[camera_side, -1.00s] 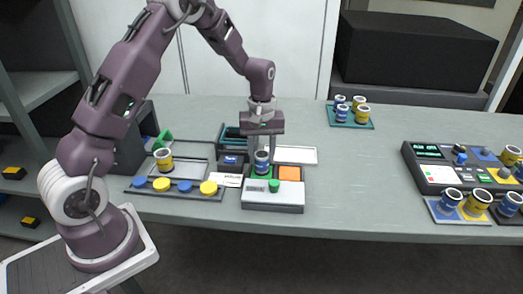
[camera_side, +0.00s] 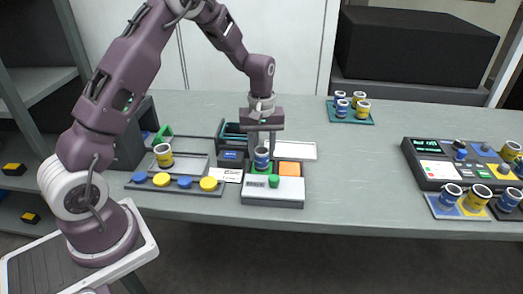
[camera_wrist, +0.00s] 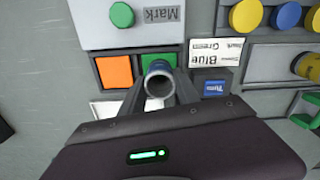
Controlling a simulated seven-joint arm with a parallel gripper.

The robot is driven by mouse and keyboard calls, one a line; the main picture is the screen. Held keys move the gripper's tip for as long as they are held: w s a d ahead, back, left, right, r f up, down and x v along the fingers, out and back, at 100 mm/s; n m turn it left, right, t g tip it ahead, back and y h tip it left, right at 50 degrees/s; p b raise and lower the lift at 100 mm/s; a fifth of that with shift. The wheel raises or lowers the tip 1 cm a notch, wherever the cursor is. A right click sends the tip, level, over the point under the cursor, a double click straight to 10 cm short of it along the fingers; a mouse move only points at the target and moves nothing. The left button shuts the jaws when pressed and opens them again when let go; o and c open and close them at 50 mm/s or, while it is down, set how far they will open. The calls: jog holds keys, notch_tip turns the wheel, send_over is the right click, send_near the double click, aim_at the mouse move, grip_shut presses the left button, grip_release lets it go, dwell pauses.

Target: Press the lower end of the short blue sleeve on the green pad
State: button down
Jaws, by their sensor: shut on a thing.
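The short blue sleeve (camera_side: 261,157) is held upright between my gripper's fingers, and its open top shows in the wrist view (camera_wrist: 159,84). My gripper (camera_side: 262,149) is shut on it from above. The green pad (camera_wrist: 148,59) lies directly under the sleeve, partly hidden by it. The sleeve's lower end is at or very close to the pad; I cannot tell for certain whether they touch.
An orange pad (camera_wrist: 115,71) lies beside the green one. In front stands a grey block (camera_side: 258,195) with a green button (camera_side: 274,181). A rail with blue and yellow knobs (camera_side: 208,184) and a yellow sleeve (camera_side: 163,155) are left. The table's middle right is clear.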

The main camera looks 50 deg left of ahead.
notch_tip(320, 180, up, 6)
dwell(0.6)
